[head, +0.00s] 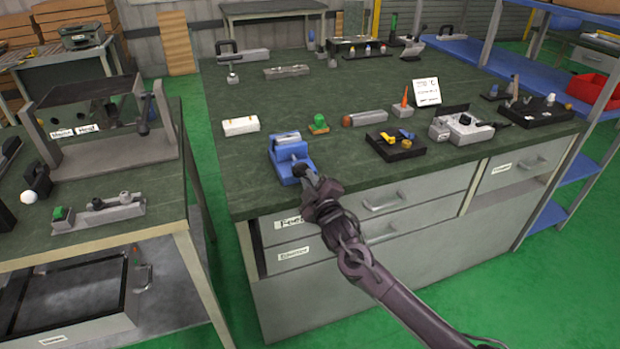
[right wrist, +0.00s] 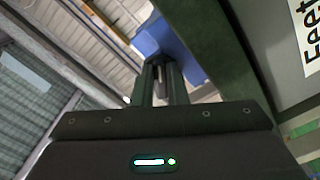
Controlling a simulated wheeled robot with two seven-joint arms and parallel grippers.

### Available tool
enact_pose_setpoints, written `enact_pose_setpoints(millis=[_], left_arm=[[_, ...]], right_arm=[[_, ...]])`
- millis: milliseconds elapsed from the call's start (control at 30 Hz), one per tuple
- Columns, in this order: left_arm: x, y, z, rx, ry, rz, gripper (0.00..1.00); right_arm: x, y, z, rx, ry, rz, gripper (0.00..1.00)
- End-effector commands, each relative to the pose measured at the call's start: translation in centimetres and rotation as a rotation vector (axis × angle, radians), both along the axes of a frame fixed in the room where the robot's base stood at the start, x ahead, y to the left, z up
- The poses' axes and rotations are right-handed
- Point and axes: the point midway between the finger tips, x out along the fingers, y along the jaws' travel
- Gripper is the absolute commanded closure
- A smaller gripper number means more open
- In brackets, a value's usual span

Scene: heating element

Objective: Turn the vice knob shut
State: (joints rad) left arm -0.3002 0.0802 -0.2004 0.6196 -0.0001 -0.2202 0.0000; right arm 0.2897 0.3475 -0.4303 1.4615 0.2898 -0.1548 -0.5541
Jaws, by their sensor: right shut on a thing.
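The blue vice (head: 285,155) stands at the front left edge of the green-topped workbench (head: 240,190). Its knob is at the front, at my right gripper's fingertips, and is mostly hidden by the gripper. My right gripper (head: 308,174) reaches in from the lower right and is shut on the knob. In the right wrist view the two dark fingers (right wrist: 162,72) are close together, with the blue vice (right wrist: 165,45) just beyond them. My left gripper is in neither view.
A white box (head: 240,126), a green-knobbed block (head: 319,124) and a black tray (head: 395,146) stand near the vice. Drawers (head: 390,203) with handles lie below the bench edge. A second table (head: 130,215) stands at the left, across a green floor gap.

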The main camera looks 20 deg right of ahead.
Motion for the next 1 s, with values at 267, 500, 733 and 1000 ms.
enact_pose_setpoints(millis=[267,500,733,1000], left_arm=[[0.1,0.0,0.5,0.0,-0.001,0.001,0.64],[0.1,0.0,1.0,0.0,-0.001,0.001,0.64],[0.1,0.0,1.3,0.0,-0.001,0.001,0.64],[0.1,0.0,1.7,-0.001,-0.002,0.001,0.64]], right_arm=[[0.0,0.2,-0.4,0.264,0.013,-0.002,1.0],[-0.1,0.5,-0.5,0.491,0.021,-0.001,1.0],[-0.1,0.7,-0.6,0.69,0.027,-0.002,1.0],[-0.1,0.9,-0.7,0.859,0.033,-0.002,1.0]])
